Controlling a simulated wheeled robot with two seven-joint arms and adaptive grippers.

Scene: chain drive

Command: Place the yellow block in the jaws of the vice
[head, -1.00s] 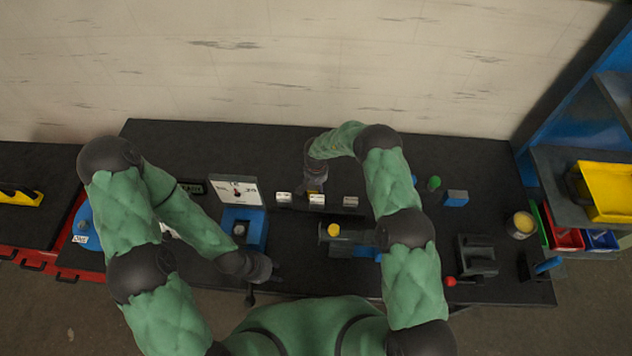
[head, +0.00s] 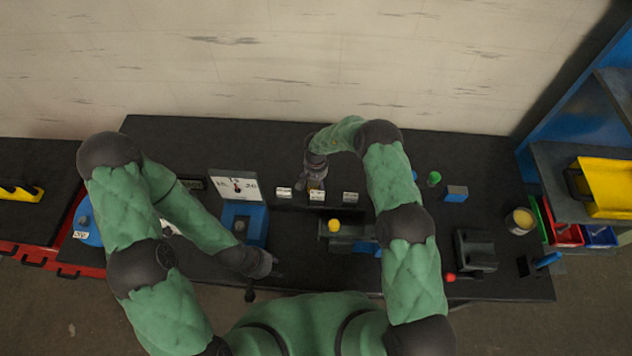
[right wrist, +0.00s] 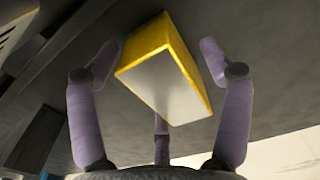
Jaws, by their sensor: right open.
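The yellow block (right wrist: 163,78) fills the middle of the right wrist view, tilted, with a pale grey face toward the camera. My right gripper (right wrist: 160,75) has its purple fingers spread around the block, with gaps at the sides. In the head view my right gripper (head: 316,184) is at the back of the bench, just behind the middle of the white labels, and mostly hides the block. What looks like the vice (head: 352,238), dark with blue parts, is nearer to me, partly behind my right arm. My left gripper (head: 264,266) is near the front edge; its fingers are unclear.
White labels (head: 284,193) stand in a row at the back. A round yellow piece (head: 334,225) sits at the vice. A blue device with a dial (head: 236,187) is left. A blue block (head: 456,193), a green cup (head: 434,179) and a dark lever device (head: 476,251) are right.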

